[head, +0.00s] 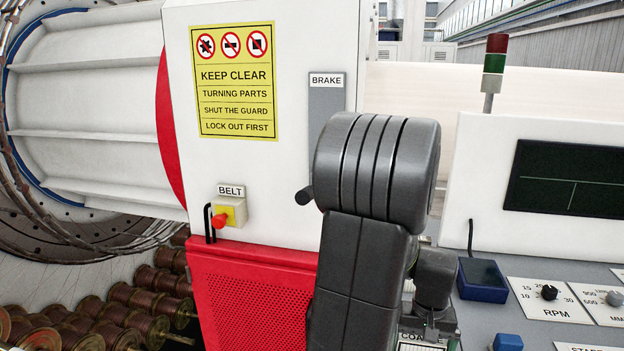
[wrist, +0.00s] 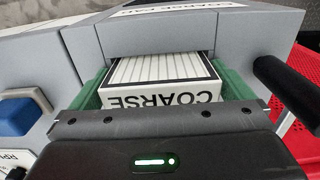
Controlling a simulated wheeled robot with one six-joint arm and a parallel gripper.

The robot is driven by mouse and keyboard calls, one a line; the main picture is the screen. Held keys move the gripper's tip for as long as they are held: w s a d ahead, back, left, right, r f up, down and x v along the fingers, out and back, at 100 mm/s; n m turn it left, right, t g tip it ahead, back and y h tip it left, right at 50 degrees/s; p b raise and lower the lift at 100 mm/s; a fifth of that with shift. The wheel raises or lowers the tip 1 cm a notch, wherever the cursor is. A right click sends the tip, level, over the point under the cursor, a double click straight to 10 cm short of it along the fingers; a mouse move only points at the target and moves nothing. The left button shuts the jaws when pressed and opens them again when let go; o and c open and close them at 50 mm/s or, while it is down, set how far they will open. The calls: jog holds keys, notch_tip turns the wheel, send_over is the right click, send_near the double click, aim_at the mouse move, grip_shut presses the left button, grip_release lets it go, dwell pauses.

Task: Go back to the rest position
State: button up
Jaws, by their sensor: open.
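My gripper (wrist: 160,78) shows in the wrist view, with its green fingers apart. Between and beyond them lies a white block marked COARSE (wrist: 160,93), with a lined top, sitting in a recess of the grey console (wrist: 150,42). I cannot tell whether the fingers touch the block. Part of a label reading COA shows low beside the arm.
A black handle (wrist: 285,85) is close to the right finger in the wrist view, and a blue button (wrist: 22,112) is at left. In the head view are the brake plate (head: 326,105), belt switch (head: 230,212), blue-black box (head: 482,280), dials and screen (head: 570,178).

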notch_tip(320, 180, up, 4)
jog(key=shift+f, duration=0.2)
jog(key=shift+r, duration=0.2)
jog(key=shift+f, duration=0.1)
